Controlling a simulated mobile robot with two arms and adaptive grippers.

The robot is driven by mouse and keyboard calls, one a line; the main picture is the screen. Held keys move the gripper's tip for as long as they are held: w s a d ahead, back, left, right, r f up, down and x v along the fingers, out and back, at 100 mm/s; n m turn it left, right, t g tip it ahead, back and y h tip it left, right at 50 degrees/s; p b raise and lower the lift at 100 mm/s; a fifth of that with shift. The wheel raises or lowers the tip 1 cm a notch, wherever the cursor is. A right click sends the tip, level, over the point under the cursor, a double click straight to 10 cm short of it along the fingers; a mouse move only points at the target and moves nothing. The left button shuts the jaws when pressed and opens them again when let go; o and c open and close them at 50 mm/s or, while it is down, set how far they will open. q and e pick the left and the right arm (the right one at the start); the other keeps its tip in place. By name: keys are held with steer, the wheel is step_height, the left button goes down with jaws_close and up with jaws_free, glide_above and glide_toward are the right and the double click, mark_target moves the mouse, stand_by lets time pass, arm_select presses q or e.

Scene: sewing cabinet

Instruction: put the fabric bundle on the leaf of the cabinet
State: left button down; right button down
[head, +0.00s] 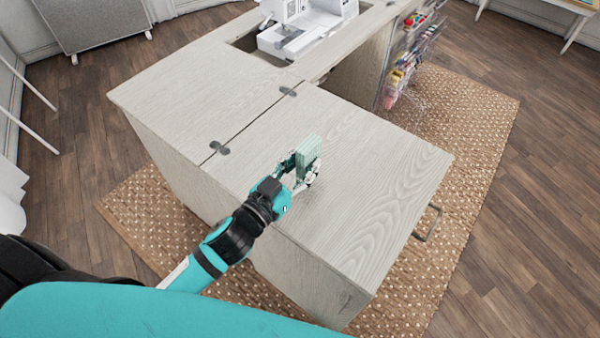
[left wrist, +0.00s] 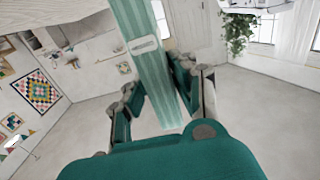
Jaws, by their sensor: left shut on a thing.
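The fabric bundle (head: 308,153) is a green striped block, held upright in my left gripper (head: 300,168). The gripper is shut on it, with the fingers on either side of its lower part. In the left wrist view the striped bundle (left wrist: 152,60) with a small pale label rises between the fingers (left wrist: 165,95). In the head view the bundle is over the leaf of the cabinet (head: 370,180), the pale wood panel past the hinged seam. I cannot tell whether it touches the leaf. My right gripper is not in view.
A white sewing machine (head: 300,25) sits in the cabinet's recess at the back. A clear rack (head: 405,65) of coloured supplies hangs on the cabinet's right side. A metal handle (head: 428,222) juts from the leaf's right edge. The leaf around the gripper is bare. A woven rug (head: 470,130) lies below.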

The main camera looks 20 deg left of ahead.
mark_target(299, 178)
arm_select(q)
steer(key=shift+s+a, duration=0.3)
steer(key=shift+s, duration=0.15)
steer(key=shift+s+f, duration=0.1)
steer(key=shift+f, duration=0.1)
step_height(299, 178, down, 2)
steer(key=shift+f+b, duration=0.25)
steer(key=shift+b, duration=0.05)
steer(key=shift+f, duration=0.3)
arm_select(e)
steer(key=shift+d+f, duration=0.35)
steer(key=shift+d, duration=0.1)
arm_select(q)
steer(key=shift+f, duration=0.15)
steer(key=c, duration=1.1)
jaws_free()
